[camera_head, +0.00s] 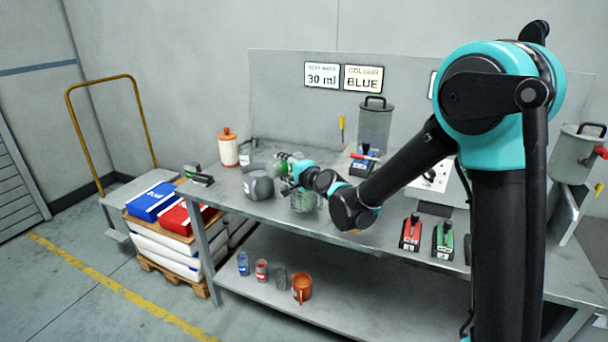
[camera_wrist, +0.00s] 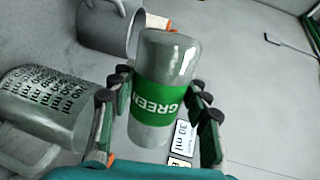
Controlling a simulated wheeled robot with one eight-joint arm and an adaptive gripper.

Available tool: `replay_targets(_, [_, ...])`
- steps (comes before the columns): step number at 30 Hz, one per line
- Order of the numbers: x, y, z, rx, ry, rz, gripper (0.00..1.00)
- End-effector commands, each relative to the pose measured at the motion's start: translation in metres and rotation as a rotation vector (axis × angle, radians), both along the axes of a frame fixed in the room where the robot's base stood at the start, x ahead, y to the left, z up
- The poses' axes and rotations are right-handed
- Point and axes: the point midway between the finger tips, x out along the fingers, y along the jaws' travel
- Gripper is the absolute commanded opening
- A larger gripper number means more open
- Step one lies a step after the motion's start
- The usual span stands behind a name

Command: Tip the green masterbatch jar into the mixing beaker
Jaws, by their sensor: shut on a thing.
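The green masterbatch jar (camera_wrist: 160,120), clear-walled with a green label reading GREEN, sits between the fingers of my gripper (camera_wrist: 160,90) in the wrist view. My gripper is shut on it. In the head view my gripper (camera_head: 288,170) is over the bench's left half, and only a little green shows by it. The mixing beaker (camera_wrist: 38,100), clear with ml markings and a handle, is left of the jar in the wrist view, apart from it in the picture. In the head view the beaker (camera_head: 304,203) stands below my wrist, partly hidden. I cannot tell what either holds.
A grey jug (camera_head: 260,186) stands beside the beaker; it also shows in the wrist view (camera_wrist: 108,30). An orange-topped bottle (camera_head: 229,150) is further left. Red (camera_head: 410,234) and green (camera_head: 444,240) devices stand right. A wall card (camera_head: 363,78) reads COLOUR BLUE.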

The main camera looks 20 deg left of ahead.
Motion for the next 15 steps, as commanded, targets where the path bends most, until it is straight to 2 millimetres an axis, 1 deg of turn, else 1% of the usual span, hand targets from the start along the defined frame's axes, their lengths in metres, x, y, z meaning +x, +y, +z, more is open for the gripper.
replay_targets(15, [0.0012, -0.0009, 0.0034, 0.025, 0.035, -0.001, 0.13])
